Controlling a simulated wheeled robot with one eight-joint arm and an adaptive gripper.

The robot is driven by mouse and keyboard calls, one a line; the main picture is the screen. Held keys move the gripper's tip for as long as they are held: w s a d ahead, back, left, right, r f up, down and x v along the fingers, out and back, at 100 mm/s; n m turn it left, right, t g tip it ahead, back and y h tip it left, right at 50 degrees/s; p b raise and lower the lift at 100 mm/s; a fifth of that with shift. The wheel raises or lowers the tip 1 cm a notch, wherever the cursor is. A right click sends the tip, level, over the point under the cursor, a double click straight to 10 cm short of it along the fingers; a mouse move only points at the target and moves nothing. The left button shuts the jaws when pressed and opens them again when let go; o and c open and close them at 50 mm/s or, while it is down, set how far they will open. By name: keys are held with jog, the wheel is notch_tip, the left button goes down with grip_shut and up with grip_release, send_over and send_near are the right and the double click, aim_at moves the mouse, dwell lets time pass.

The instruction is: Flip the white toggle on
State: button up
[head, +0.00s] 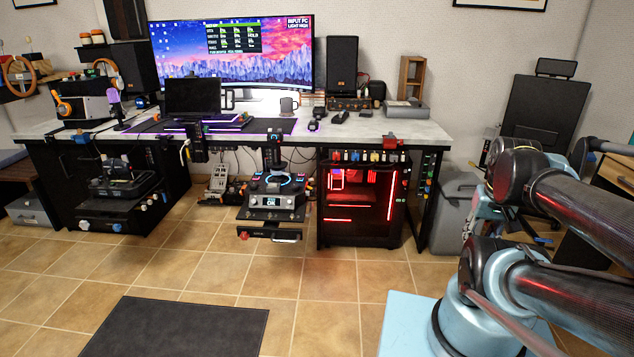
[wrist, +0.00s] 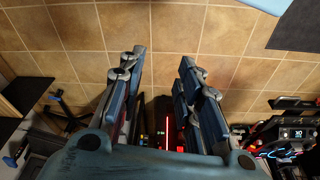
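A row of small coloured switches (head: 365,156) runs under the desk's front edge, above the red-lit computer case. Some caps there look whitish, but they are too small for me to tell which is the white toggle or how it is set. My gripper (wrist: 162,57) is open in the wrist view, its two fingers wide apart with nothing between them. It points over the tiled floor and is away from the switches. In the head view my arm comes in from the right, and I cannot make out the gripper there.
The desk (head: 410,128) holds a wide monitor (head: 235,55) and a laptop (head: 193,95). The red-lit computer case (head: 360,203) stands beneath it. A control unit (head: 272,205) hangs left of the case. A grey bin (head: 455,212) stands right. A dark mat (head: 178,327) lies on otherwise open floor.

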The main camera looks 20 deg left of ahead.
jog(key=w+a+r+y, duration=0.25)
jog(key=w+a, duration=0.25)
jog(key=w, duration=0.4)
jog(key=w+a+r+n+y, duration=0.1)
jog(key=w+a+r+y, duration=0.1)
jog(key=w+a+r, duration=0.5)
jog(key=w+a+r+y, duration=0.15)
jog(key=w+a, duration=0.25)
jog(key=w, duration=0.7)
jog(key=w+a+f+n+g+y, duration=0.1)
jog(key=w+a+f+y, duration=0.15)
jog(key=w+a, duration=0.45)
jog(key=w+a+f+g+y, duration=0.1)
jog(key=w+a+f, duration=0.3)
jog(key=w, duration=0.6)
jog(key=w+a+f+n+g+y, duration=0.1)
jog(key=w+a+f+y, duration=0.1)
jog(key=w+a+f, duration=0.35)
jog(key=w+a+f+y, duration=0.25)
jog(key=a+f, duration=0.35)
jog(key=f, duration=0.3)
jog(key=w+a+f+n+g+y, duration=0.1)
jog(key=w+a+f, duration=0.4)
jog(key=f, duration=0.2)
jog(key=x, duration=1.7)
jog(key=shift+s+a+r, duration=0.15)
jog(key=shift+a+r, duration=0.05)
